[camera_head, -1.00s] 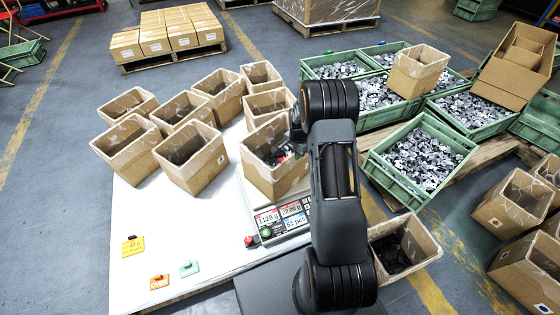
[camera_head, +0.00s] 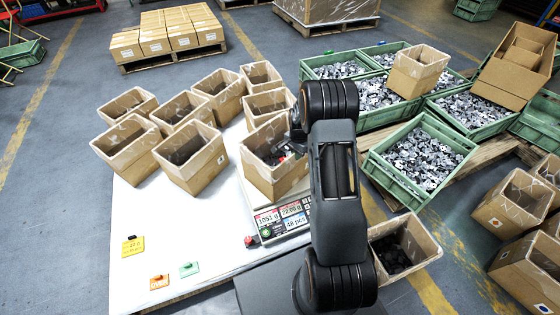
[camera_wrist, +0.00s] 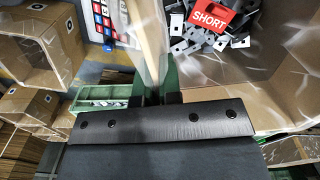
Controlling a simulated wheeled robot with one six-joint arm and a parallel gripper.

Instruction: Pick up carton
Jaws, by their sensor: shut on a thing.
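The carton (camera_head: 273,180) is an open brown box standing on the scale at the right of the white table. Its near side shows in the wrist view as a pale wall (camera_wrist: 148,35). Grey stamped parts and a red "SHORT" tag (camera_wrist: 208,15) lie inside it. My gripper (camera_wrist: 156,92) is shut on this wall, one finger on each side. In the head view my arm hides most of the gripper, at the carton's right rim. Whether the carton's bottom still touches the scale is hard to tell.
The scale display (camera_head: 281,218) reads 1051 g and 48 pcs. Several open cartons (camera_head: 190,160) stand close by on the left. Green crates of parts (camera_head: 418,155) are at right. The front left of the white table (camera_head: 150,215) is mostly clear, with small coloured tags.

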